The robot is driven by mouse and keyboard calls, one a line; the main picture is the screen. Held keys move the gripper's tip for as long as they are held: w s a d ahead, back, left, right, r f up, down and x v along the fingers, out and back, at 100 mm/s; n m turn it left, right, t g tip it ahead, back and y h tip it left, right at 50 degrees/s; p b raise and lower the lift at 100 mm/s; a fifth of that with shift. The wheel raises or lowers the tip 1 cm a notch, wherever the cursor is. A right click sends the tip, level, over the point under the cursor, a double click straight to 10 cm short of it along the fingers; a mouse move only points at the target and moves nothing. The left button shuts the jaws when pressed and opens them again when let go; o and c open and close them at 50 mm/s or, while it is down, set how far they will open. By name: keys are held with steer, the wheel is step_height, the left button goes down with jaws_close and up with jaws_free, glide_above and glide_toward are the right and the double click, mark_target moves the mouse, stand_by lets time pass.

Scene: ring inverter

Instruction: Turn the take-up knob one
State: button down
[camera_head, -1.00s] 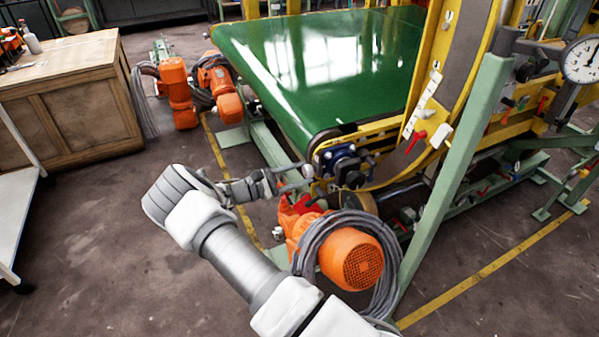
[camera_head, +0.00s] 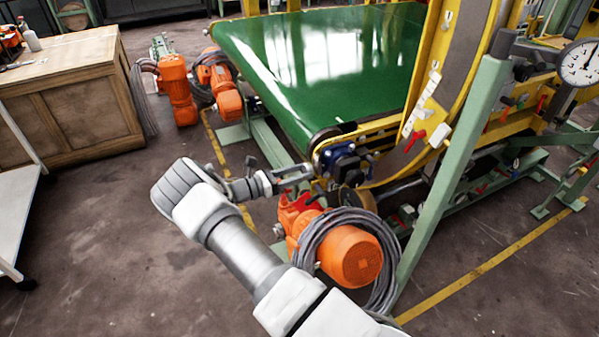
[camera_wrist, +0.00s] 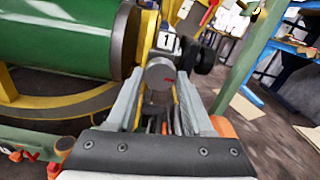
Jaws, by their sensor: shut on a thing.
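The take-up knob (camera_wrist: 160,72) is a round grey cap with a small red mark, just below a white plate with the number 1 (camera_wrist: 167,41) in the wrist view. My gripper (camera_wrist: 161,84) has one finger on each side of the knob and is shut on it. In the head view my gripper (camera_head: 294,172) reaches to the roller end of the green belt (camera_head: 335,60), beside a dark bearing block (camera_head: 344,160). The knob is hidden there behind the gripper.
An orange motor (camera_head: 349,257) with coiled grey cable sits just below my gripper. A green post (camera_head: 450,175) and yellow frame (camera_head: 427,95) stand to the right. A wooden cabinet (camera_head: 75,105) is at the left. Open floor lies between.

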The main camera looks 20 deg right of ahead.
stand_by(0.4)
steer(key=shift+c, duration=1.4)
jaws_free()
steer(key=a, duration=1.7)
steer(key=shift+s+a+p, duration=0.25)
steer(key=shift+s+p, duration=0.05)
steer(key=shift+p, duration=0.15)
